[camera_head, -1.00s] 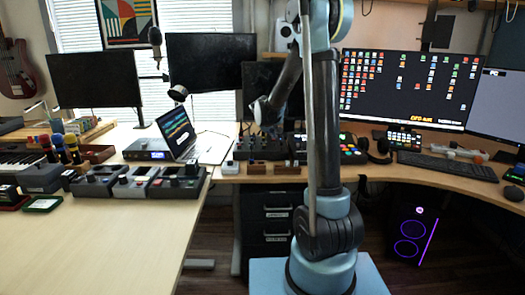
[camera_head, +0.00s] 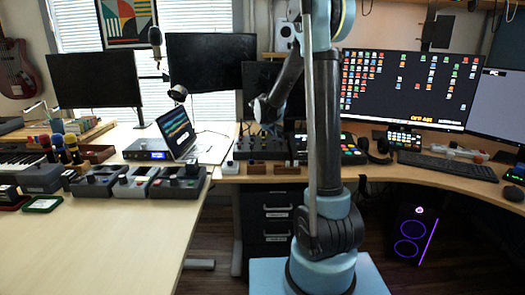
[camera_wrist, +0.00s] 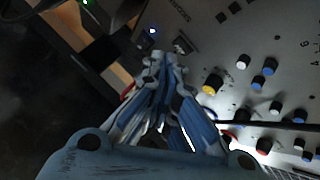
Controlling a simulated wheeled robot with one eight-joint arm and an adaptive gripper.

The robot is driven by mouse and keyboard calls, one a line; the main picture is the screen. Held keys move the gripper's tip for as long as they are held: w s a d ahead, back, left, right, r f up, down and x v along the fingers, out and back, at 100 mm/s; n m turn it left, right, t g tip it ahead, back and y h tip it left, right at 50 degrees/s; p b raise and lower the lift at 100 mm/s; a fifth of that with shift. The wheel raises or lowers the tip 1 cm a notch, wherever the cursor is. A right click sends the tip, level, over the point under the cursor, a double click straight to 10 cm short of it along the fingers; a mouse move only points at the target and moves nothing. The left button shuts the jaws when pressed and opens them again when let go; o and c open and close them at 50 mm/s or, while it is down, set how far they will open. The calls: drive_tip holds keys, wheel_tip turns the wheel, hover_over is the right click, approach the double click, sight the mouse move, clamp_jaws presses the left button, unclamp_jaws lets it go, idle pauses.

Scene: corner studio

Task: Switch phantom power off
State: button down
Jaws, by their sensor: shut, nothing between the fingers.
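A grey control panel (camera_wrist: 225,60) fills the upper right of the wrist view, with white, blue and yellow knobs (camera_wrist: 257,75). I cannot read which is the phantom power control. My gripper (camera_wrist: 163,62) is shut and empty, its tips just below these parts; I cannot tell whether they touch. In the head view, my arm reaches over the desk to a dark mixer-like unit (camera_head: 262,149); the fingertips are not clear there.
A black box with colored pads (camera_head: 352,152) stands to the right of the unit, and an open laptop (camera_head: 178,132) to the left. Several pedal-like boxes (camera_head: 138,182) line the left table's edge. Monitors stand behind. The left table's front (camera_head: 90,245) is clear.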

wheel_tip(320, 180, up, 6)
idle(1.0)
drive_tip(key=m+g, duration=0.1)
drive_tip(key=g, duration=0.1)
approach(273, 140)
drive_tip(key=s+d+r, duration=0.3)
drive_tip(key=s+d, duration=0.3)
drive_tip(key=d, duration=0.1)
drive_tip(key=shift+m+g+y, duration=0.4)
drive_tip(key=shift+m+g, duration=0.3)
drive_tip(key=shift+m, duration=0.1)
drive_tip(key=s+d, duration=0.1)
drive_tip(key=s, duration=0.3)
drive_tip(key=s+d+f, duration=0.1)
drive_tip(key=s, duration=0.4)
drive_tip(key=s+d, duration=0.1)
drive_tip(key=s, duration=0.3)
drive_tip(key=shift+s+d+f, duration=0.15)
drive_tip(key=shift+s+f, duration=0.1)
drive_tip(key=shift+f, duration=0.1)
drive_tip(key=s+f+m+g+y, duration=0.1)
drive_tip(key=s+f, duration=0.5)
drive_tip(key=s, duration=0.6)
drive_tip(key=s+f+m+g+y, duration=0.1)
drive_tip(key=s+f, duration=0.5)
drive_tip(key=s, duration=0.7)
drive_tip(key=shift+s+g, duration=0.3)
drive_tip(key=shift+g, duration=0.2)
